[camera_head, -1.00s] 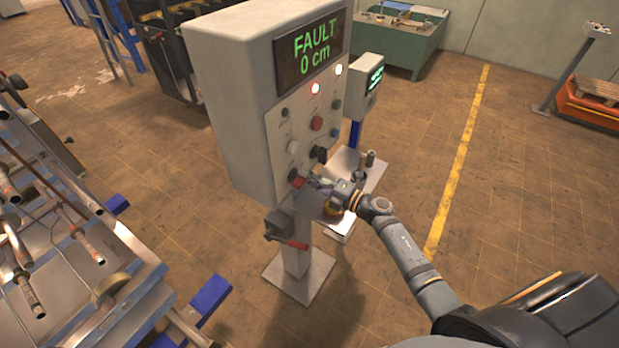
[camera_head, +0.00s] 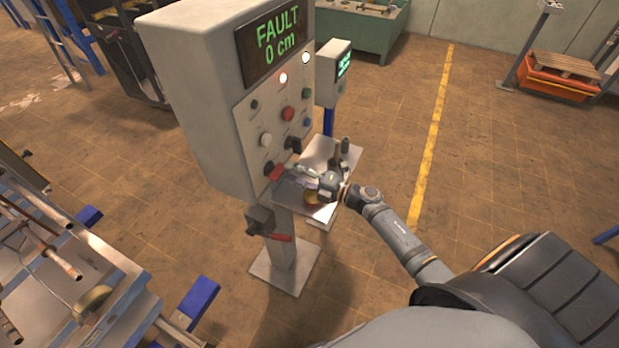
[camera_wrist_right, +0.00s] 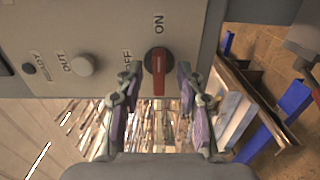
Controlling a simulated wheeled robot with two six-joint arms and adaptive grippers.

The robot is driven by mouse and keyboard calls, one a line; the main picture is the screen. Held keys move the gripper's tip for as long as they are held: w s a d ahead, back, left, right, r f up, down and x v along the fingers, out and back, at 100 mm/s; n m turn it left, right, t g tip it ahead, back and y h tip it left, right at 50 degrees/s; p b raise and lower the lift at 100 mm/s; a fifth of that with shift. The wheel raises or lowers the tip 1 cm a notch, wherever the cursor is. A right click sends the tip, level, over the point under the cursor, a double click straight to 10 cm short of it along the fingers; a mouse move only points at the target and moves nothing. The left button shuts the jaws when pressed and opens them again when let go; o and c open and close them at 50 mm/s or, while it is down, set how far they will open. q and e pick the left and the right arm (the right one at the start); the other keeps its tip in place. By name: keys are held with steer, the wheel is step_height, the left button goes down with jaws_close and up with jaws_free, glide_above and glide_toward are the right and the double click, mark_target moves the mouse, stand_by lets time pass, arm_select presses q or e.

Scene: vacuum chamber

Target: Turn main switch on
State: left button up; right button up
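The main switch is a red rotary knob (camera_wrist_right: 158,70) on the grey control panel (camera_head: 200,110). In the right wrist view its red handle stands vertical, in line with the ON label above; the OFF label is to its left. In the head view the red knob (camera_head: 274,171) is at the panel's lower corner. My right gripper (camera_wrist_right: 157,88) is open, with one finger on each side of the knob and gaps visible. In the head view my right gripper (camera_head: 296,170) reaches the panel from the right. My left gripper is not in view.
The panel display (camera_head: 275,40) reads FAULT, 0 cm. Other buttons and a black knob (camera_head: 292,144) sit close above the switch. A metal shelf (camera_head: 318,150) is behind my gripper. A pipe-laden cart (camera_head: 60,260) stands left.

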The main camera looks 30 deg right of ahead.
steer(key=v, duration=0.9)
steer(key=shift+d, duration=0.1)
steer(key=s+d+f+m+g+h+b, duration=0.15)
steer(key=d+f+m+h, duration=0.3)
steer(key=f, duration=0.65)
steer(key=s+d+f+m+h+b, duration=0.25)
steer(key=f+m, duration=0.35)
steer(key=f, duration=0.4)
steer(key=s+d+f+m+g+h+b, duration=0.1)
steer(key=s+d+f+m+h+b, duration=0.25)
steer(key=f, duration=0.75)
steer(key=s+f+m+g+h, duration=0.25)
steer(key=s+f+m, duration=0.25)
steer(key=s+f, duration=0.5)
steer(key=s+a+f+m+g+b, duration=0.1)
steer(key=s+a+f+m+g, duration=0.1)
steer(key=s+f, duration=0.3)
steer(key=s+a+f+m+g, duration=0.2)
steer(key=s+a+f+g, duration=0.1)
steer(key=s, duration=0.6)
steer(key=s+a+f+m+g+y+b, duration=0.1)
steer(key=s+a+f+m+g, duration=0.1)
steer(key=s+f, duration=0.5)
steer(key=shift+a+f+g+b, duration=0.3)
steer(key=shift+a+g, duration=0.2)
steer(key=shift+a, duration=0.45)
